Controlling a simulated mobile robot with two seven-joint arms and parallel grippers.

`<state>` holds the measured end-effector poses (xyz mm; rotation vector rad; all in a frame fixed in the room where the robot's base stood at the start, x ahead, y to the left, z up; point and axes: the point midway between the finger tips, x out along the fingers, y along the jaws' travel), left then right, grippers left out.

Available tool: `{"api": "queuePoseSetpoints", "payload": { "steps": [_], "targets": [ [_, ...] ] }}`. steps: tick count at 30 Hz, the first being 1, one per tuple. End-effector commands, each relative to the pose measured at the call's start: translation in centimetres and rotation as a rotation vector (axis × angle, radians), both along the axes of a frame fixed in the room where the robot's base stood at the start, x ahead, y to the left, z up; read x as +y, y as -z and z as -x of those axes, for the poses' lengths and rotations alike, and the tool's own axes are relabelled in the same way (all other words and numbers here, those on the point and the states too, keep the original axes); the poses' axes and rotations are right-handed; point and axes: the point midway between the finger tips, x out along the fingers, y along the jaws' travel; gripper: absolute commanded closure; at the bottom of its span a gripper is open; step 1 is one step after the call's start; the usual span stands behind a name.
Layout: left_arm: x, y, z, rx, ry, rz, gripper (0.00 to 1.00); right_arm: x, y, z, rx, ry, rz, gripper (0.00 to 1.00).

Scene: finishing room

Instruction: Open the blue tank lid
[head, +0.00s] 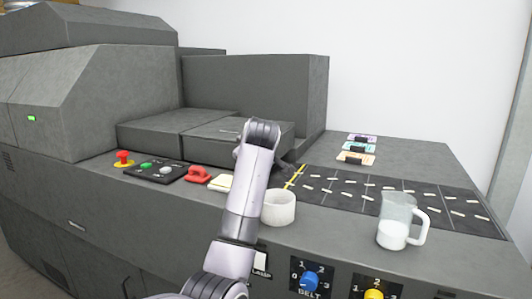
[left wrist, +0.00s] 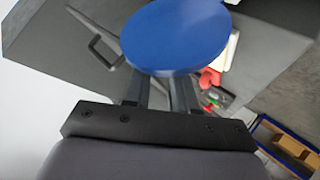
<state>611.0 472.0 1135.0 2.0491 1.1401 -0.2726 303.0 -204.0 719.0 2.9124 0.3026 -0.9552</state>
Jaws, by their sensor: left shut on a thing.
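The blue round lid (left wrist: 175,36) fills the top middle of the left wrist view, its flat face toward the camera. My left gripper (left wrist: 158,94) is shut on it, the two dark fingers reaching its near edge. What lies beneath the lid is hidden, so I cannot tell whether it rests on a tank. In the head view my left arm rises over the front of the grey machine, and its gripper and the lid are hidden behind the wrist. My right gripper is in neither view.
A white round cup (head: 280,208) stands just right of my arm. A clear jug (head: 394,222) with white contents stands farther right. A red handle (head: 198,174) and button panel (head: 154,172) lie left. The dark marked belt (head: 400,202) runs behind the jug.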

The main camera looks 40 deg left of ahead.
Motion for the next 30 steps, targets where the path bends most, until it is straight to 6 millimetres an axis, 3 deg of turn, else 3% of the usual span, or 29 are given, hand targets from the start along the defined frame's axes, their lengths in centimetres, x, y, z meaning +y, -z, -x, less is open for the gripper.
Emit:
{"api": "queuePoseSetpoints", "payload": {
  "steps": [3,11,15,16,25,30],
  "targets": [
    [1.4,0.1,0.8,0.005,-0.015,-0.007,1.00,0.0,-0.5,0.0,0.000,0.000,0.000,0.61],
    [2.4,0.9,1.2,0.015,-0.015,-0.001,0.98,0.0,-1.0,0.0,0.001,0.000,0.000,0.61],
    [2.0,1.2,1.0,0.017,-0.008,0.003,0.52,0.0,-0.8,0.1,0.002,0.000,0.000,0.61],
    [2.0,1.1,1.0,0.016,-0.008,0.002,0.51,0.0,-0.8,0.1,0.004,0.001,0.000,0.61],
    [1.8,0.7,1.0,0.007,-0.004,0.000,0.51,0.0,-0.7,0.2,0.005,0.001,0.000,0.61],
    [0.8,-0.1,1.8,0.004,-0.003,-0.001,0.51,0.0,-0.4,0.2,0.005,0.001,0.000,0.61]
  ]
}}
